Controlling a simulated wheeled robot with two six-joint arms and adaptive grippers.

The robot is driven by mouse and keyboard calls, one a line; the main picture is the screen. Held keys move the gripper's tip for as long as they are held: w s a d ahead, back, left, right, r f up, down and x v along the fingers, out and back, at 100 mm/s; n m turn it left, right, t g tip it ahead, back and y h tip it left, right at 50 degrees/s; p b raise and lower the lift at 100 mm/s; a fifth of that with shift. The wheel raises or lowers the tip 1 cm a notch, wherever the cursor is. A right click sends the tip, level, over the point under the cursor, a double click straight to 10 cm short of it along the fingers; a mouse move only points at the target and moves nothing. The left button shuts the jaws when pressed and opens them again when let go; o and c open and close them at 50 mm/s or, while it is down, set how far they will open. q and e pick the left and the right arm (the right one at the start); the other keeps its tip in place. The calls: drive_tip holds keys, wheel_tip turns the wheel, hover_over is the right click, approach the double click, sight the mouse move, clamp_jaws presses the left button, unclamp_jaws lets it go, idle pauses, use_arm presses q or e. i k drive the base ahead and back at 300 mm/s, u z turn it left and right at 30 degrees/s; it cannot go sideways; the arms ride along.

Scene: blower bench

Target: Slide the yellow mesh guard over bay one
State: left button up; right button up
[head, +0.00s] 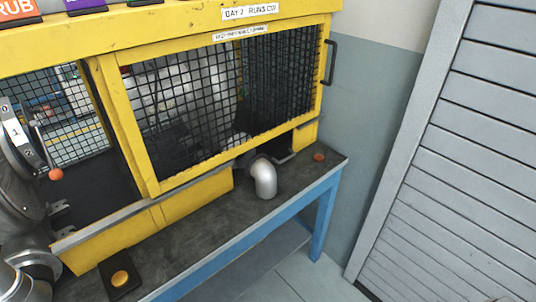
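The yellow mesh guard (230,188) is a yellow-framed panel with black wire mesh, in the middle of the head view. It stands upright across the right-hand part of the yellow cabinet. A dark handle (331,62) sits at its right edge. The left-hand opening (95,185) of the cabinet is uncovered by this panel, with a dark interior and a mesh back showing. Neither of my grippers can be made out in this view.
A silver elbow pipe (264,178) stands on the dark bench below the guard. A dial with an orange-knobbed lever (56,174) is far left. A slatted shutter (460,170) stands right.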

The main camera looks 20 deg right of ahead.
sight(109, 63)
drive_tip(key=u, duration=0.3)
drive_tip(key=k, duration=0.35)
drive_tip(key=z, duration=1.15)
drive_tip(key=i, duration=1.25)
drive_tip(key=u, duration=0.85)
